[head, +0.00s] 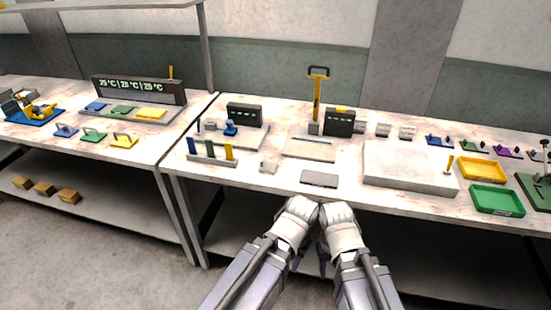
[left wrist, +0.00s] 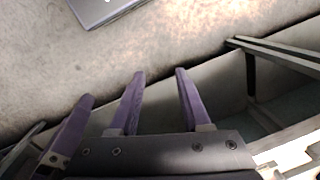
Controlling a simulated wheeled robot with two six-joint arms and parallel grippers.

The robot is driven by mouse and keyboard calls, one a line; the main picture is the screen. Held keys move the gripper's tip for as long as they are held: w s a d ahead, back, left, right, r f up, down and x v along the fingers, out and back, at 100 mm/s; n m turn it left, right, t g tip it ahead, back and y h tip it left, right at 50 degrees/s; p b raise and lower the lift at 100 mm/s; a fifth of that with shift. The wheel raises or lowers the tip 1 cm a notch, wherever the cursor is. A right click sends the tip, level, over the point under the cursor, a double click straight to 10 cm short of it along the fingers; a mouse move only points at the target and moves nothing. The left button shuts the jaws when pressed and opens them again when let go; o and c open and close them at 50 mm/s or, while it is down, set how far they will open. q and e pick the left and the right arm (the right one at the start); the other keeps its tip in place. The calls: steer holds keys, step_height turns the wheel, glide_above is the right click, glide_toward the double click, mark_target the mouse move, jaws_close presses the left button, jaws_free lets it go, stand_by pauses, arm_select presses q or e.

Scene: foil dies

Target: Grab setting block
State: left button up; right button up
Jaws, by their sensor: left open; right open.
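No label marks the setting block. A small pale grey block (head: 268,167) near the front of the middle table may be it, but I cannot tell for sure. A flat dark grey plate (head: 319,180) lies to its right near the table's front edge. A dark grey flat piece, probably this plate, shows at the top of the left wrist view (left wrist: 103,9). My left gripper (left wrist: 159,72) is open and empty, with purple fingers. My right gripper (head: 338,213) is open beside the left one, in front of the table edge; its fingers are mostly hidden in the head view.
A holder with blue, green and yellow pieces (head: 212,159) stands left of the small block. A large pale slab (head: 408,168) lies to the right, with yellow (head: 482,170) and green (head: 497,199) trays beyond. A yellow-handled press (head: 317,95) stands behind.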

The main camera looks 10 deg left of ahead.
arm_select(q)
steer(key=w+a+f+m+t+y+b, duration=0.1)
steer(key=w+a+f+m+t+b, duration=0.2)
steer(key=w, duration=0.4)
steer(key=m+t+y+b, duration=0.3)
steer(key=m+t+b, duration=0.9)
steer(key=m, duration=0.2)
glide_toward(261, 169)
steer(key=a+r, duration=0.2)
steer(key=a, duration=0.4)
steer(key=m+t+h+b, duration=0.1)
steer(key=m+h, duration=0.1)
steer(key=m, duration=0.3)
steer(key=w+d+f+m+t+h+b, duration=0.1)
steer(key=m+h+b, duration=0.1)
steer(key=m, duration=0.3)
steer(key=d+m+t+h+b, duration=0.1)
steer(key=m+h, duration=0.1)
steer(key=m, duration=0.3)
steer(key=shift+w+f+m, duration=0.2)
steer(key=shift+w+m, duration=0.05)
steer(key=shift+m, duration=0.05)
steer(key=shift+w+d, duration=0.15)
steer(key=shift+w, duration=1.8)
steer(key=shift+w+d, duration=0.15)
steer(key=shift+w, duration=1.85)
steer(key=shift+s, duration=0.1)
steer(key=shift+c, duration=0.4)
